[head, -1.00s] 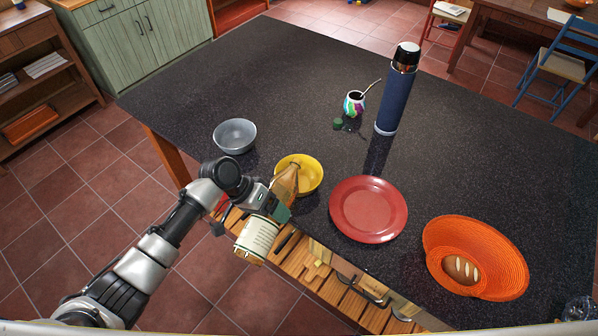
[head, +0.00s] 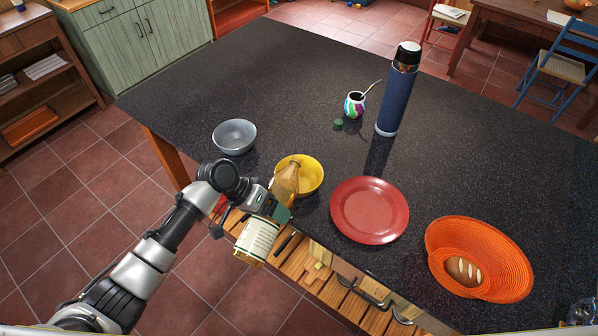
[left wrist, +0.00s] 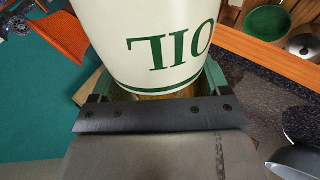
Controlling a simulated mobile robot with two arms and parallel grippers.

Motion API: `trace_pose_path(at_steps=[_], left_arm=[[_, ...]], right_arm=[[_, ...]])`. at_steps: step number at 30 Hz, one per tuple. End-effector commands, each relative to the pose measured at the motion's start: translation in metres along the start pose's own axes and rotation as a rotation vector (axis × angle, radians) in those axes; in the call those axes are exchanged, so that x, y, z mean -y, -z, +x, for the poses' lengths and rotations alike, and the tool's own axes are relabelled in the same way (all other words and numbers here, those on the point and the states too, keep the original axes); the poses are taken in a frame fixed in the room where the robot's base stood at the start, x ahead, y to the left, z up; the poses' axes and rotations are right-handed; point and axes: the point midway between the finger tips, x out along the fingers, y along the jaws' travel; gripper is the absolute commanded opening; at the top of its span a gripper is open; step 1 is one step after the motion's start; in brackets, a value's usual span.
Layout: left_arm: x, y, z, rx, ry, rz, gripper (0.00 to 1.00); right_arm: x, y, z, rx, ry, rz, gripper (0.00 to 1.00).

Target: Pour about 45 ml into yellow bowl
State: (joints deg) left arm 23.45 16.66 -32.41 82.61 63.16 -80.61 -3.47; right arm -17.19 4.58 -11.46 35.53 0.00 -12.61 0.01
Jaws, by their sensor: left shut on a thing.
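The yellow bowl (head: 312,184) stands near the table's front edge in the head view. My left gripper (head: 274,208) is shut on an oil bottle with a cream label (head: 257,238), which also fills the top of the left wrist view (left wrist: 150,40) with green "OIL" lettering. The bottle leans, its amber neck pointing up and right across the near-left part of the bowl in the picture. The neck hides part of the bowl. I cannot see any liquid stream or how much is in the bowl. My right gripper is not in view.
A grey bowl (head: 234,136) stands left of the yellow one, a red plate (head: 369,209) to its right. An orange basket (head: 505,255) holds bread (head: 462,270). A blue flask (head: 396,95) and colourful mate cup (head: 355,104) stand behind. The table's left-back area is clear.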

Motion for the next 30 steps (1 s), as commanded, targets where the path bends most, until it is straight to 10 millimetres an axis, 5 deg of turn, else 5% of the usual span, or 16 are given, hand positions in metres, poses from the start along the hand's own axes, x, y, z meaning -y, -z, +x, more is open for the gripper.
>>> trace_pose_path(at_steps=[30], left_arm=[[0.000, 0.005, 0.000, -0.122, -0.001, 0.094, 0.39]], right_arm=[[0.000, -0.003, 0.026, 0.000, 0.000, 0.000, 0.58]])
